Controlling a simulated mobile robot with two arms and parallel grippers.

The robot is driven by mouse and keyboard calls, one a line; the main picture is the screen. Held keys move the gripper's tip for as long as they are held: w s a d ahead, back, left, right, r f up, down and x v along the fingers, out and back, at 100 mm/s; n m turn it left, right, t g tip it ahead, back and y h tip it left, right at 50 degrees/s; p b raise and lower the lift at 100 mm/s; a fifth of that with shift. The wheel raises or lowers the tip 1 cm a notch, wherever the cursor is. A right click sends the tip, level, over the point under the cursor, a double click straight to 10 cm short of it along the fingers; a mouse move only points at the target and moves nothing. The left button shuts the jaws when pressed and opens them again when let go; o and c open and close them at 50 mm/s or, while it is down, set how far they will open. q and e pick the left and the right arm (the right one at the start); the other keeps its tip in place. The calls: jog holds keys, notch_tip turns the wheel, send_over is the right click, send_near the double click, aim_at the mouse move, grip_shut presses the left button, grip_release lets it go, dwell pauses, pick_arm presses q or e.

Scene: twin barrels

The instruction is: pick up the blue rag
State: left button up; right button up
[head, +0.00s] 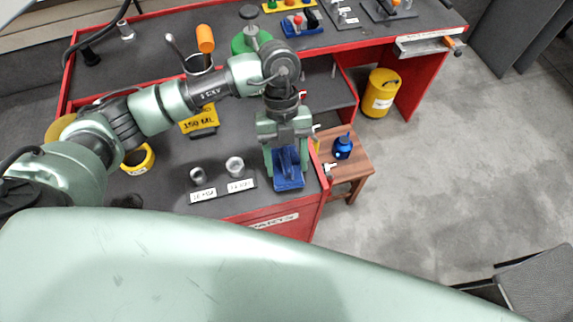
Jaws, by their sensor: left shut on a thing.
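The blue rag (289,182) is at the front right corner of the dark-topped red bench. My left gripper (287,165) points down over it, with its fingers on both sides of the rag's raised, folded middle. It is shut on the rag. The lower part of the rag spreads out below the fingers, and I cannot tell whether it still touches the bench top. My right gripper does not show.
Two small metal cups (235,165) with white labels stand left of the rag. A yellow "150 ML" sign (199,122) and a yellow ring (138,160) are farther left. A wooden stool (349,165) with a blue bottle (343,147) stands right of the bench. A yellow barrel (379,93) is behind.

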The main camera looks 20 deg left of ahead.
aim_at(287, 162)
pick_arm(q)
notch_tip(287, 162, up, 18)
jog(key=b, duration=0.1)
jog(key=shift+f+b, duration=0.2)
jog(key=shift+b, duration=0.1)
